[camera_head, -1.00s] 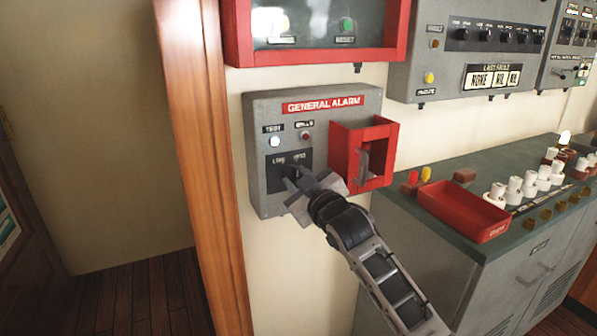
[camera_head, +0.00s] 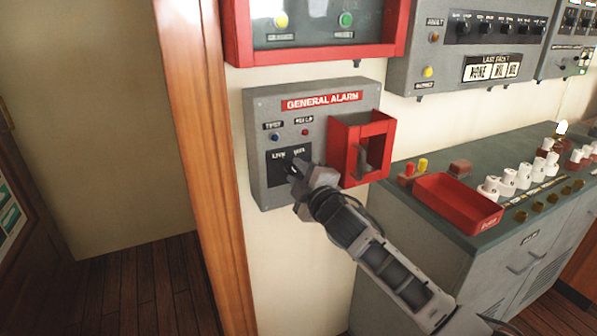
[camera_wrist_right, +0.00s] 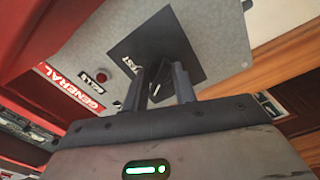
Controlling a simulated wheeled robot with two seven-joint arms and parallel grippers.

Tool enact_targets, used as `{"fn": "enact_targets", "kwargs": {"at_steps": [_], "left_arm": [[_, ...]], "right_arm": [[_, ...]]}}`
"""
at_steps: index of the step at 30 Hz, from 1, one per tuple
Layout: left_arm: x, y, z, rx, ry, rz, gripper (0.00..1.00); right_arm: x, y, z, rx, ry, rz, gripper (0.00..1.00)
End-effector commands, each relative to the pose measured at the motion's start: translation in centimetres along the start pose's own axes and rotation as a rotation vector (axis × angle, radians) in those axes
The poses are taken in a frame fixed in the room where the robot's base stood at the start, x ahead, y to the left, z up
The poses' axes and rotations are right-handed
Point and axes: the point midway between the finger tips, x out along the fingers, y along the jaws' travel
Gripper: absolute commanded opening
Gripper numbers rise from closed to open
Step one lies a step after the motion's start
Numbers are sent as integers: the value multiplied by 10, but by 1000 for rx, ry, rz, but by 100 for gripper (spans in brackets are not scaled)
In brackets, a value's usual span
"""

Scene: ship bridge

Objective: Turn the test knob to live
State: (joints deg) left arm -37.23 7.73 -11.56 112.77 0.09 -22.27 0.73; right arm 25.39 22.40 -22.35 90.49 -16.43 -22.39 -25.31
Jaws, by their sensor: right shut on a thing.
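The grey general alarm box (camera_head: 262,187) is on the wall, with a red title strip, a blue test lamp (camera_head: 275,138) and a small red lamp. The test knob is on the box's black plate (camera_head: 276,177), which has white lettering along its top. My right gripper (camera_head: 293,170) comes from the lower right and is shut on the knob, covering most of it in the head view. In the right wrist view, the dark knob (camera_wrist_right: 160,76) shows between the two fingers, in front of the black plate. My left gripper is out of view.
A red open-fronted holder (camera_head: 344,138) with a grey handle inside juts out just right of my gripper. A red-framed cabinet (camera_head: 315,58) hangs above. A console (camera_head: 425,215) with a red tray stands at right. Wood trim borders the wall at left.

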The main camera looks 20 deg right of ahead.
Motion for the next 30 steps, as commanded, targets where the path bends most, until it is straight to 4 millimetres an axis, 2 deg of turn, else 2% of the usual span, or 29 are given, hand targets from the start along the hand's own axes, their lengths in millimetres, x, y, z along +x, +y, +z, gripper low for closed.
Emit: {"fn": "enact_targets", "kwargs": {"at_steps": [16, 17, 18, 19, 30], "left_arm": [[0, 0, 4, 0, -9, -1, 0], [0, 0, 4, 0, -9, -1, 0], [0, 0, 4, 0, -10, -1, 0], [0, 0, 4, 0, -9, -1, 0], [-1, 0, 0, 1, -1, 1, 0]], "right_arm": [[0, 0, 0, -28, 0, 0, 5], [0, 0, 0, -28, 0, 0, 33], [0, 0, 0, -27, 0, 0, 44], [0, 0, 0, -27, 0, 0, 49], [-5, 0, 0, -25, 0, 0, 49]]}}
